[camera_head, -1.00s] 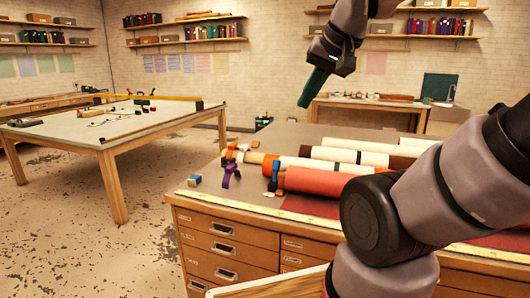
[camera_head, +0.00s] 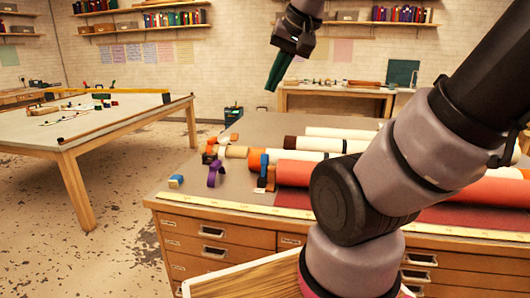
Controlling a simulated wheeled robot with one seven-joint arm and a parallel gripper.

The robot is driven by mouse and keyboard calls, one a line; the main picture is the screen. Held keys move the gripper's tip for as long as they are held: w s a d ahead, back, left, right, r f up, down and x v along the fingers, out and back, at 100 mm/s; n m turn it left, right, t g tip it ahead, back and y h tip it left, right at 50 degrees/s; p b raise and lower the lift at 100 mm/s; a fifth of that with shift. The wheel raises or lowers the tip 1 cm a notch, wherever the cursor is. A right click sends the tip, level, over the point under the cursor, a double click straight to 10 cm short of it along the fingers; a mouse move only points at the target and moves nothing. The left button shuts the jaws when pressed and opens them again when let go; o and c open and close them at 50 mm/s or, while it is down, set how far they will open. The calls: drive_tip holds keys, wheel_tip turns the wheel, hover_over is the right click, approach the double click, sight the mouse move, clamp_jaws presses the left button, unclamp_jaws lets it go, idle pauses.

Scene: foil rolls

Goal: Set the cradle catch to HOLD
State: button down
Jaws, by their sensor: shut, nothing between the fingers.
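My gripper (camera_head: 273,88) is shut and empty. It hangs in the air at the upper middle of the head view, its green fingers pointing down, well above the worktop. Several rolls lie on the drawer cabinet's top (camera_head: 233,189), among them a red roll (camera_head: 295,173) and a white roll (camera_head: 305,144). An upright blue piece (camera_head: 264,164) on a small brown-orange base stands at the red roll's left end. I cannot tell whether it is the cradle catch, and no HOLD marking is readable.
My arm hides the right side. A separate table (camera_head: 75,135) stands left, with open floor between.

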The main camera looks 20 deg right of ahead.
drive_tip(key=w+d+g, duration=0.2)
drive_tip(key=w, duration=0.6)
drive_tip(key=m+g+h, duration=0.1)
drive_tip(key=m+g, duration=0.2)
drive_tip(key=g, duration=0.3)
hover_over(264, 165)
drive_tip(key=w+d, duration=0.3)
drive_tip(key=w, duration=0.2)
wheel_tip(264, 165, down, 19)
drive_tip(key=shift+a, duration=0.15)
drive_tip(key=shift+s+f, duration=0.1)
drive_tip(key=shift+f, duration=0.05)
drive_tip(key=f, duration=0.9)
drive_tip(key=shift+s+a+f, duration=0.3)
drive_tip(key=shift+s+f, duration=0.05)
drive_tip(key=shift+s, duration=0.05)
